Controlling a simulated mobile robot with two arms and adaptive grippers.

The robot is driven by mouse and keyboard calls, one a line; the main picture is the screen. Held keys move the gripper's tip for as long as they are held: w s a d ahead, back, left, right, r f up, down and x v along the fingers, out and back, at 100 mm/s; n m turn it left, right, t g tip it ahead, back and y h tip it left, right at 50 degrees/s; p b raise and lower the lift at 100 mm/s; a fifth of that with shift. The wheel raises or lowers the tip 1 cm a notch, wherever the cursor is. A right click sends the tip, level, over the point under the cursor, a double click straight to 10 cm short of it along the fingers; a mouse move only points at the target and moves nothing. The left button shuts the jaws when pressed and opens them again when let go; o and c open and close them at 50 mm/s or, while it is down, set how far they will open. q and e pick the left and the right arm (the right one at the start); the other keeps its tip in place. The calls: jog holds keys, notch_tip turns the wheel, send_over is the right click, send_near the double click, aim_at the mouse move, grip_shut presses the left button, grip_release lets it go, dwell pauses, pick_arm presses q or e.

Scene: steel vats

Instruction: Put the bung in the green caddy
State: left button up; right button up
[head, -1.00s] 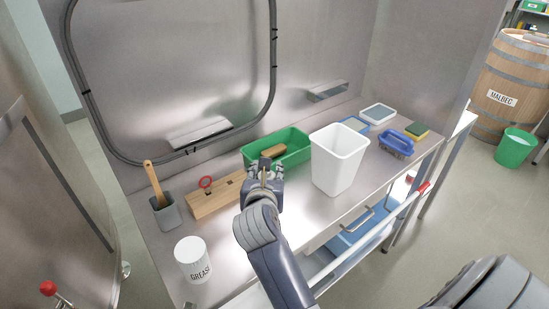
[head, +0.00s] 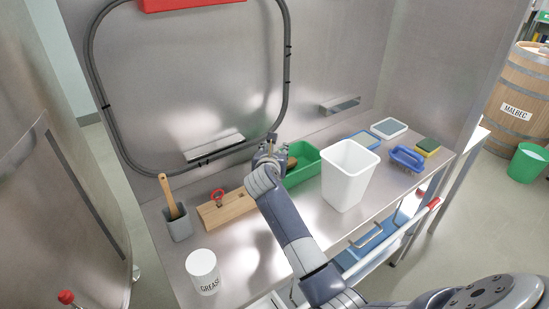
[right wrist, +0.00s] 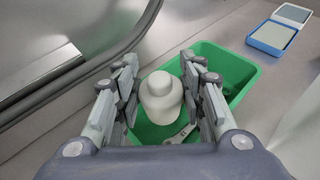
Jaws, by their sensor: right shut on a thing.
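The bung (right wrist: 162,98) is pale, rounded and stepped, with a narrower top. In the right wrist view it sits between the fingers of my right gripper (right wrist: 160,92), which is shut on it. The green caddy (right wrist: 214,52) lies below and behind the bung in that view. In the head view my right gripper (head: 268,148) is raised at the left end of the green caddy (head: 308,172) and hides part of it. The bung cannot be made out clearly there. My left gripper is not in view.
The caddy holds a brown object (head: 291,163) and a grey metal tool (right wrist: 181,136). A wooden block (head: 230,210) stands left of it, a white bin (head: 347,178) right. A grey pot (head: 179,226) and grease tin (head: 203,272) are at left; a blue-handled brush (head: 406,158) is at right.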

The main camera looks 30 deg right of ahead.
jog(key=shift+w+d, duration=0.35)
jog(key=shift+w, duration=0.15)
notch_tip(320, 180, down, 4)
jog(key=shift+r+p, duration=0.25)
jog(key=shift+p, duration=0.1)
jog(key=shift+s+a, duration=0.1)
jog(key=shift+f, duration=0.45)
jog(key=o, duration=1.1)
jog(key=shift+b, duration=0.3)
